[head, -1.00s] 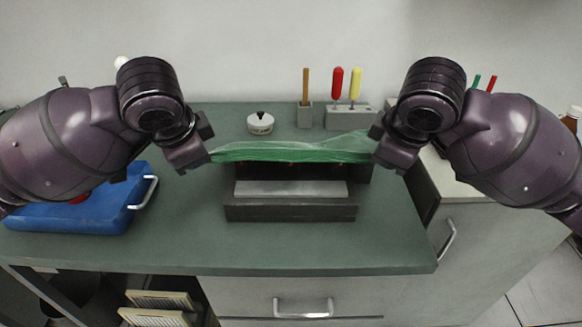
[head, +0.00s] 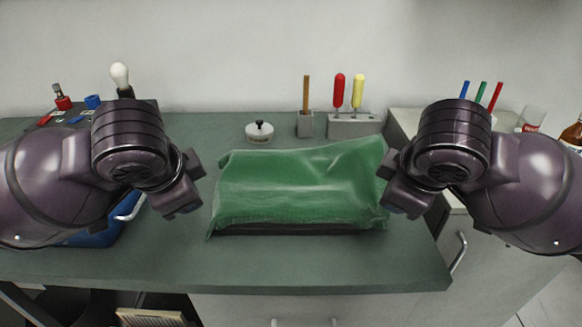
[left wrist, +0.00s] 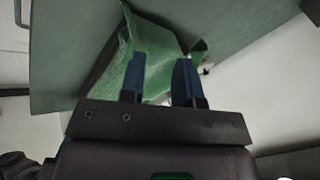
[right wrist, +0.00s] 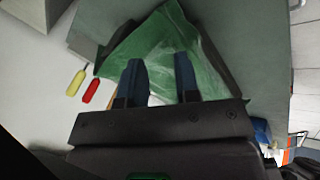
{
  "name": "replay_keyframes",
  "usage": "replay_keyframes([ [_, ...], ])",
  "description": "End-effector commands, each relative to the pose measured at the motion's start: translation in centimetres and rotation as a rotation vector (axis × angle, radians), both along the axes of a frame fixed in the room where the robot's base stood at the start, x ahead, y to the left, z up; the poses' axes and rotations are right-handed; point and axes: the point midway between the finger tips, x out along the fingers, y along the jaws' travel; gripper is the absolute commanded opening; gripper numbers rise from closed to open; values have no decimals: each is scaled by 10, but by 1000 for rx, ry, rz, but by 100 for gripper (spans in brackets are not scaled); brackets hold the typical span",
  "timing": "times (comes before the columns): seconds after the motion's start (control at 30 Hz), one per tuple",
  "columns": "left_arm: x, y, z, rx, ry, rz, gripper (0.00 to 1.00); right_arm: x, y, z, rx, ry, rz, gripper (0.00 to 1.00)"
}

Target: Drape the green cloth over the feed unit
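The green cloth (head: 298,185) lies spread over the feed unit (head: 300,231) in the head view. Only a dark strip of the unit's front edge shows below the cloth. The cloth also shows in the left wrist view (left wrist: 150,45) and the right wrist view (right wrist: 165,45). My left gripper (left wrist: 160,80) is beside the cloth's left edge, its two fingers apart with nothing visibly pinched between them. My right gripper (right wrist: 160,80) is beside the cloth's right edge, fingers also apart and apparently empty. In the head view both sets of fingertips are partly hidden by the wrists.
A blue case (head: 92,236) is at the left, mostly behind my left arm. A white round pot (head: 260,132) and a holder (head: 352,126) with red and yellow handled tools stand at the back. The green counter (head: 300,272) is clear in front.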

Motion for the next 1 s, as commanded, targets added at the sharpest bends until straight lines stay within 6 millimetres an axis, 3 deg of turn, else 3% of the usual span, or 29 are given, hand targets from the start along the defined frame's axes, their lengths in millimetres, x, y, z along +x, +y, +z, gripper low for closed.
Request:
replay_keyframes([
  [0.1, 0, 0, 0, 0, 1, 0, 47, 0, 0, 0, 0, 1, 0, 47],
  [0.37, -1, 0, 2, -1, 0, -1, 47, -1, 0, 2, 1, 0, 2, 47],
  [0.63, -12, 0, 32, -1, -3, -2, 47, -12, 0, 33, 1, -3, 2, 47],
  [1.0, -43, 0, 70, 1, -4, -2, 47, -43, 0, 70, -1, -4, 2, 47],
])
